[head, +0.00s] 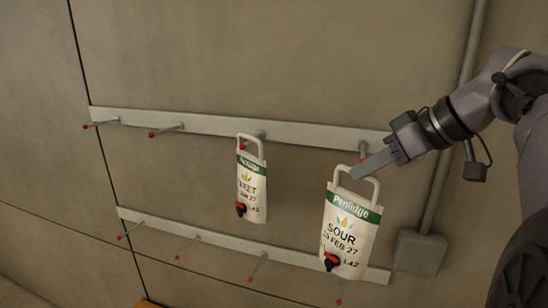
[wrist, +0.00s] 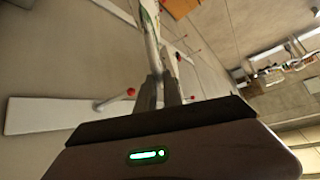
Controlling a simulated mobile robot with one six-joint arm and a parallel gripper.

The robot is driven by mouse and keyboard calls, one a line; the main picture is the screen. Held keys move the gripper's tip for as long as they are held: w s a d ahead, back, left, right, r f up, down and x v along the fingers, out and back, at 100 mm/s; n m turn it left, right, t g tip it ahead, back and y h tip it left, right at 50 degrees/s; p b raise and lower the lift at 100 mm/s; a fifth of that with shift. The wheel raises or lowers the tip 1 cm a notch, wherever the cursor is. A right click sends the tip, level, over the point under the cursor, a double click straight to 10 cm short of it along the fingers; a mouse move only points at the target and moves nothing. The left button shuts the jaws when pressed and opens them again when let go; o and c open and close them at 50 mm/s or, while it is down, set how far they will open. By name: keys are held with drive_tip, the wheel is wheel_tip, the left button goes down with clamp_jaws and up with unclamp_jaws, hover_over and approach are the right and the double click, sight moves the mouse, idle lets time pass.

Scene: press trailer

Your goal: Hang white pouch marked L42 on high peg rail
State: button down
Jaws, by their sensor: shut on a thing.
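A white pouch (head: 350,232) with a green Penlidge band, the word SOUR and a code ending in 42 is at the right end of the high peg rail (head: 222,124). My gripper (head: 362,173) is shut on its loop handle. The pouch hangs nearly upright below the jaws. The rail's rightmost peg (head: 362,149) is just behind the handle's top; I cannot tell whether the handle is around it. In the wrist view the pouch (wrist: 151,30) shows edge-on beyond the shut fingers (wrist: 160,88).
Two left pegs (head: 103,123) (head: 167,129) are bare. A low rail (head: 160,224) runs below. A grey box and conduit (head: 420,253) stand right.

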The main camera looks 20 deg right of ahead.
drive_tip(key=shift+w+d+r+p, duration=0.35)
drive_tip(key=shift+w+d+p, duration=0.3)
drive_tip(key=shift+p, duration=0.5)
drive_tip(key=shift+w+d+r+p, duration=0.35)
drive_tip(key=shift+w+d+p, duration=0.3)
drive_tip(key=shift+p, duration=0.45)
drive_tip(key=shift+s, duration=0.15)
drive_tip(key=shift+d, duration=0.1)
drive_tip(key=w+d+r+p, duration=0.1)
drive_tip(key=w+d+p, duration=0.1)
drive_tip(key=w+d, duration=0.1)
drive_tip(key=shift+w+d+r, duration=0.15)
drive_tip(key=shift+w+d, duration=0.1)
drive_tip(key=shift+w, duration=0.6)
